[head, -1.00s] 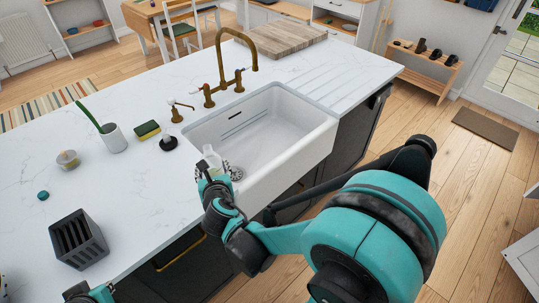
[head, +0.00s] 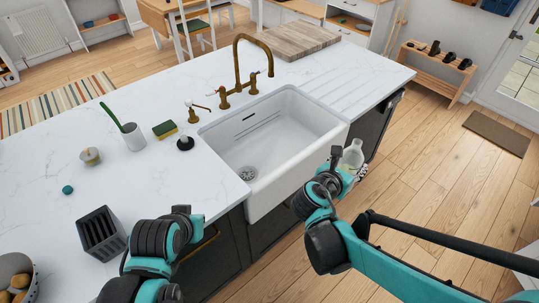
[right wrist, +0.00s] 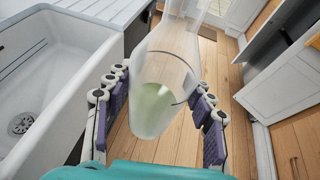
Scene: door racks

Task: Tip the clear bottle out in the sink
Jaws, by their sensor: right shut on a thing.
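The clear bottle (head: 353,155) is held in my right gripper (head: 346,170), in front of the sink's right front corner, out over the floor. In the right wrist view the bottle (right wrist: 165,75) stands close to upright, slightly tilted, between the two padded fingers (right wrist: 158,110). A little pale green liquid lies at its bottom. The white sink (head: 270,130) is to the left of the bottle and looks empty, with its drain (head: 247,173) in view. My left arm shows at the bottom of the head view; its fingers are not visible.
A brass tap (head: 238,75) rises behind the sink. A soap pump (head: 192,112), a sponge (head: 165,129) and a plunger-like black stopper (head: 185,143) stand left of it. A dark rack (head: 101,233) is at the counter's front.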

